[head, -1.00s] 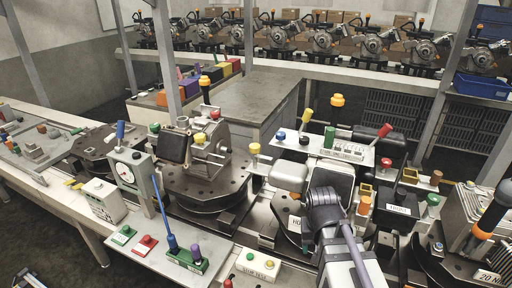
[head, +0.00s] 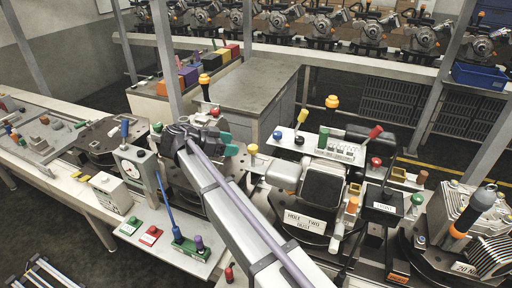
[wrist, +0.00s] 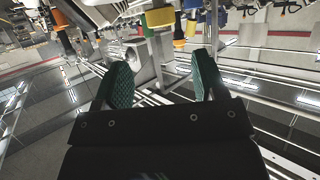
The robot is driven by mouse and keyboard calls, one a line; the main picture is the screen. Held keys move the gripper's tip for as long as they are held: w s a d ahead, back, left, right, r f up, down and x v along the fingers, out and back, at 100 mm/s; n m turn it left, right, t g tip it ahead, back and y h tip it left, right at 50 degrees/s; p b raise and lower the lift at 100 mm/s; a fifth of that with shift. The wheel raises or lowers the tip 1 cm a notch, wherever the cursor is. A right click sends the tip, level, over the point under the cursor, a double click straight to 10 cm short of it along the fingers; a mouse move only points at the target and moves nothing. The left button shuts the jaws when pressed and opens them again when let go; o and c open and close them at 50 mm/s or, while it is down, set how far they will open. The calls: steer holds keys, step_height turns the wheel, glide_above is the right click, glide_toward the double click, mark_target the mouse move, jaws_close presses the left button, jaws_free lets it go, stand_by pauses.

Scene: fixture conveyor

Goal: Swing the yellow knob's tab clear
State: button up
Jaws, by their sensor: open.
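A yellow knob (head: 252,149) stands on a thin post right of my gripper (head: 229,144) in the head view. Whether it carries a tab I cannot tell. My arm and gripper cover much of the left round fixture, including the place of another small yellow knob. In the wrist view my gripper (wrist: 160,62) is open, its two green fingers wide apart with nothing between them. A yellow cylinder (wrist: 160,18) shows beyond the fingertips; I cannot tell whether it is the same knob.
An upright post with an orange knob (head: 204,79) stands behind my gripper. To the right is a fixture with a "HOLE TWO" plate (head: 304,222). A gauge box (head: 134,165) and a blue rod (head: 164,212) stand at left. A grey bench (head: 245,85) lies behind.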

mark_target(252, 147)
steer(key=b+x, duration=0.1)
steer(key=x, duration=0.3)
steer(key=b+x, duration=0.2)
steer(key=x, duration=0.2)
steer(key=shift+w+d+f, duration=0.2)
steer(key=shift+f, duration=0.2)
steer(key=shift+w+d, duration=0.2)
steer(key=shift+d, duration=0.15)
steer(key=c, duration=0.9)
